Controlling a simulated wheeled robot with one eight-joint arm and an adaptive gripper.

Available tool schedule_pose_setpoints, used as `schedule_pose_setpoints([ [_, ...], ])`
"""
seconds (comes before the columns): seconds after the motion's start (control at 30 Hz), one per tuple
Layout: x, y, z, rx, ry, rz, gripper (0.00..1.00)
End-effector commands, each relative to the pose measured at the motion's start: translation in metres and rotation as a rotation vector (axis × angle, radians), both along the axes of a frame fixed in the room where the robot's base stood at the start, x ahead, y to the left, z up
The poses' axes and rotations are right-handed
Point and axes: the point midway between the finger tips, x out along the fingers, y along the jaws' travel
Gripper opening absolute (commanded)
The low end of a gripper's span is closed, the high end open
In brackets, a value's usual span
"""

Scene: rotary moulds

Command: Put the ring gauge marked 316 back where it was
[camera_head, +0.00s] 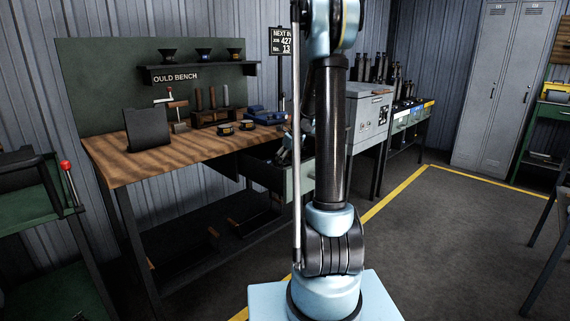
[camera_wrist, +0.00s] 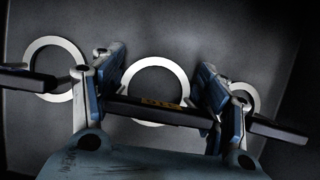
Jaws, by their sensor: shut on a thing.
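My gripper (camera_wrist: 163,82) is shut on a dark piece seen nearly edge-on, the ring gauge (camera_wrist: 140,106), with small yellow upside-down marking that looks like 316. Beyond it lies a dark grey surface (camera_wrist: 125,32) with white ring outlines. I cannot tell the gap between gauge and surface. In the head view my arm largely hides an open drawer (camera_head: 300,181) under the bench; the gauge cannot be made out there.

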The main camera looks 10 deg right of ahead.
Motion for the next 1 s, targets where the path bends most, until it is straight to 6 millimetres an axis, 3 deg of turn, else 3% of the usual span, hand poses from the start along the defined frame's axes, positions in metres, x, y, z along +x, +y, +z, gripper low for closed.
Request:
schedule_pose_setpoints([
  [0.23,0.000,0.000,-0.002,0.000,0.000,0.000,0.44],
  [0.27,0.000,0.000,-0.001,0.000,0.000,0.000,0.75],
  [0.33,0.000,0.000,-0.001,0.000,0.000,0.000,0.88],
  [0.77,0.000,0.000,0.001,0.000,0.000,-0.001,0.88],
  [1.0,-0.008,-0.006,0.023,0.000,0.000,-0.001,0.88],
])
